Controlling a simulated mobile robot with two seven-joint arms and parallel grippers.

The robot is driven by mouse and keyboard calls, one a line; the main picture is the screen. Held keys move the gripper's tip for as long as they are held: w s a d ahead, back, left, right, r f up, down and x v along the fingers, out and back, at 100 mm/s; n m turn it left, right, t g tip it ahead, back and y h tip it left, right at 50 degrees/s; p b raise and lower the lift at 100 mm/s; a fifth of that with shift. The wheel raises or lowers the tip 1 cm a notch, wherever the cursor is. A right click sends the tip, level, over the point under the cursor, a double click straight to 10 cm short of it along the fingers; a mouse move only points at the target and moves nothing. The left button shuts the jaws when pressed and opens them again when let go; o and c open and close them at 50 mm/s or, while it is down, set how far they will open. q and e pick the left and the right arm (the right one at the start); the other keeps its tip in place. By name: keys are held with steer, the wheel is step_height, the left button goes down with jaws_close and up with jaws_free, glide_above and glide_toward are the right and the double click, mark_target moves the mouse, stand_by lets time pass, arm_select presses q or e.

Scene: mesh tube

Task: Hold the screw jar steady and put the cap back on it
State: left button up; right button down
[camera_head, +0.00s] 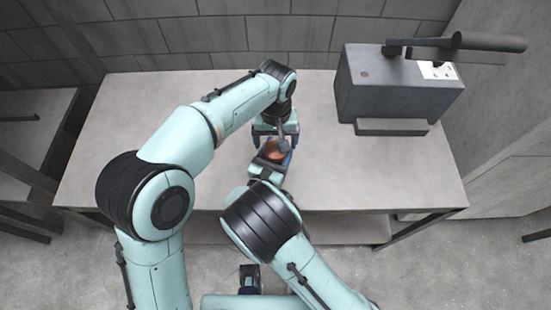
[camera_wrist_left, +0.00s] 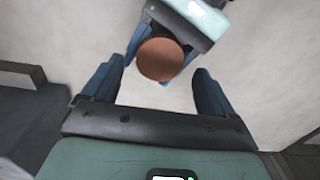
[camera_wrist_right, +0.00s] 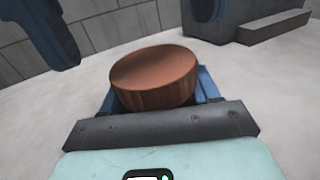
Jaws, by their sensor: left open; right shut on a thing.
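A round brown piece with a flat top (camera_head: 275,150), which looks like the cap, is between the blue fingers of my right gripper (camera_head: 270,162). It also shows in the left wrist view (camera_wrist_left: 162,60) and fills the middle of the right wrist view (camera_wrist_right: 155,77). My right gripper is shut around it. The jar body below the brown top is hidden, so I cannot tell the cap apart from the jar. My left gripper (camera_head: 275,132) is open, with its fingers spread and apart from the brown piece, a little behind and above it.
The grey table (camera_head: 150,130) is bare on the left and at the front right. A dark grey box (camera_head: 395,90) with a long-handled lever stands at the back right, well clear of both grippers. A grey tiled wall (camera_head: 230,35) closes off the back.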

mark_target(276, 149)
arm_select(q)
steer(key=shift+f, duration=1.7)
steer(key=c, duration=1.1)
steer(key=m, duration=0.5)
steer(key=o, duration=1.2)
step_height(276, 149, up, 12)
steer(key=shift+r, duration=0.1)
